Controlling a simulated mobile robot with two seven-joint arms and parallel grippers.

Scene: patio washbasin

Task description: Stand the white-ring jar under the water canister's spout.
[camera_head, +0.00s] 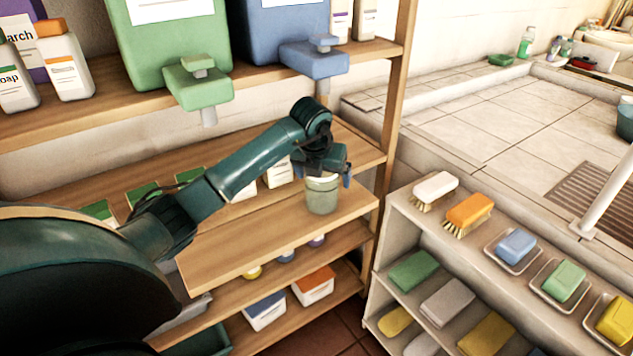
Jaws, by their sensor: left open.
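The jar (322,197) is grey-green and translucent with a pale ring at its rim. It stands upright on a wooden board (225,262) that juts out from the shelf. In the picture it is below the spout (323,88) of the blue canister (288,35); I cannot tell how exactly it lines up in depth. A green canister (165,45) with its own spout stands to the left. The labels show no readable name. My left gripper (328,177) is open at the jar's rim, with fingers on either side; contact is unclear. My right gripper is out of view.
White bottles (64,65) stand left of the canisters. Small boxes (278,172) sit behind my left arm. A shelf post (391,85) rises right of the jar. A low rack (400,195) with brushes and soaps stands at the right, beside the tiled basin (500,115).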

